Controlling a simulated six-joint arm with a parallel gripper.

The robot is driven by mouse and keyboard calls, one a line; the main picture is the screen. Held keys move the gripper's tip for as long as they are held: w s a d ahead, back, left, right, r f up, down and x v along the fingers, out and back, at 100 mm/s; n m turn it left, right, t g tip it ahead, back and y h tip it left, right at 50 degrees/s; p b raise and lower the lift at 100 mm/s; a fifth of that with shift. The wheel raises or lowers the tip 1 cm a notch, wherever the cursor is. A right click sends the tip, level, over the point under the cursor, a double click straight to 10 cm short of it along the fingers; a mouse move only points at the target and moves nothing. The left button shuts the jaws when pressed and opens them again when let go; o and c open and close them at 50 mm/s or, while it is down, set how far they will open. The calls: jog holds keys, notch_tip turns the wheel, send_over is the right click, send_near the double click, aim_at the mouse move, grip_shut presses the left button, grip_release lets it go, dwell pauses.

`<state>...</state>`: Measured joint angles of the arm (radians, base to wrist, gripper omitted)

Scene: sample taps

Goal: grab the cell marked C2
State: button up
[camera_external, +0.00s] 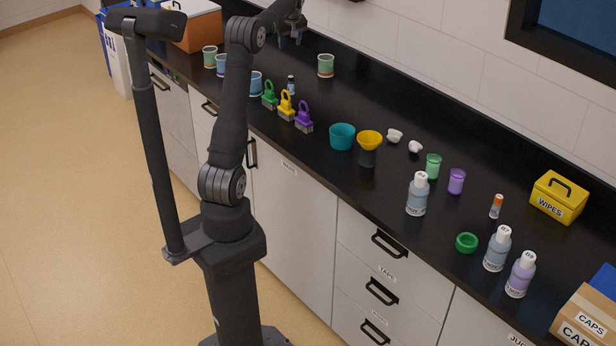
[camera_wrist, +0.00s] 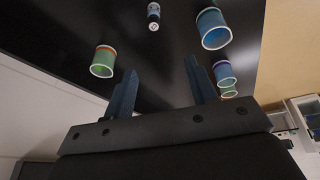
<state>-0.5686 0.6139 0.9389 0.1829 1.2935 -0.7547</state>
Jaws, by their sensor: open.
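No mark reading C2 is legible in either view, so I cannot tell which thing is the cell. Candidates are a small vial-like piece with a dark cap (camera_external: 291,86) on the black counter, also in the wrist view (camera_wrist: 153,16), and several banded cups. These are a green cup (camera_external: 325,66), a blue cup (camera_external: 255,84), another blue cup (camera_external: 222,66) and a green cup (camera_external: 210,57). My gripper (camera_external: 289,40) is above the far part of the counter. In the wrist view its fingers (camera_wrist: 160,66) are apart with nothing between them; a green cup (camera_wrist: 103,62) shows left of them.
Green, yellow and purple handled blocks (camera_external: 286,107) stand near the front edge. A teal bowl (camera_external: 342,137), a yellow funnel (camera_external: 369,142), bottles (camera_external: 417,195) and a yellow wipes box (camera_external: 558,197) are farther right. The tiled wall (camera_external: 420,70) bounds the back.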

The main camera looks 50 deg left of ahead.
jog(key=w+d+m, duration=0.1)
jog(key=w+d, duration=0.1)
send_near(291, 78)
jog(key=x, duration=0.6)
jog(key=shift+w+f, duration=0.25)
jog(key=shift+w, duration=0.15)
jog(key=shift+y, duration=0.3)
jog(key=shift+s+x, duration=0.1)
jog(key=shift+x, duration=1.35)
jog(key=shift+s+x, duration=0.15)
jog(key=shift+x, duration=1.25)
jog(key=shift+a, duration=0.1)
jog(key=c, duration=1.1)
